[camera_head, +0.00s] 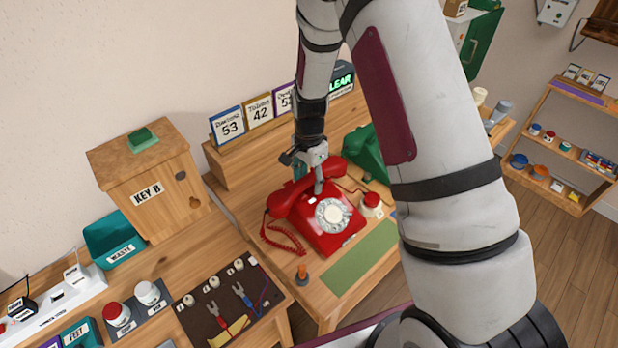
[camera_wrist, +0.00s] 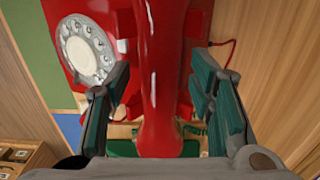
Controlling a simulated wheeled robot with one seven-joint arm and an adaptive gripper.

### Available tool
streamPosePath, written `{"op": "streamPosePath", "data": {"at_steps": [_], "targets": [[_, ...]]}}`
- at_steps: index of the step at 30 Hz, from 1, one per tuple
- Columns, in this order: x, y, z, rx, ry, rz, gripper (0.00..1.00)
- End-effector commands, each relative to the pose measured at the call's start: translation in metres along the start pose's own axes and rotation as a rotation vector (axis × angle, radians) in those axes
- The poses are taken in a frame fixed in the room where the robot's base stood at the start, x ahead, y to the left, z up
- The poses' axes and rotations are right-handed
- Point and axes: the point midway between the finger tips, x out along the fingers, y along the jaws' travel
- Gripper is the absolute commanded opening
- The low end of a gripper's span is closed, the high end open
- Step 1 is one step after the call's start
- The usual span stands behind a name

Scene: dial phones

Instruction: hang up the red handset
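The red phone (camera_head: 335,232) stands on the wooden table with its white dial (camera_head: 332,214) facing up. The red handset (camera_head: 292,199) lies across the top of the phone at the cradle; I cannot tell if it is fully seated. My gripper (camera_head: 309,180) points down over the handset's middle. In the wrist view the handset (camera_wrist: 163,70) runs between the two teal fingers of my gripper (camera_wrist: 161,82), with a gap on each side, so the gripper is open around it. The red coiled cord (camera_head: 284,240) hangs at the phone's left. The cradle is mostly hidden under the handset.
A green phone (camera_head: 366,152) stands close behind on the right. A red button (camera_head: 371,200) is right of the red phone, and an orange-based peg (camera_head: 302,273) is in front. Number cards (camera_head: 259,109) stand behind. A green mat (camera_head: 358,258) lies clear in front.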

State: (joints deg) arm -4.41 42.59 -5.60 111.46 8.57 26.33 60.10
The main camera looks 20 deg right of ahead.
Motion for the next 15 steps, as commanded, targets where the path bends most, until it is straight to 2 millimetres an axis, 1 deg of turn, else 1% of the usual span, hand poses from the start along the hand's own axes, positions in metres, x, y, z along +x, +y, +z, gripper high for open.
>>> {"op": "streamPosePath", "data": {"at_steps": [8, 11, 15], "targets": [[-0.002, 0.0, 0.0, 0.0, 0.0, 0.0, 0.49], [-0.01, -0.001, 0.0, 0.0, 0.001, -0.001, 0.49], [-0.034, -0.001, 0.0, 0.0, 0.002, -0.004, 0.49]]}}
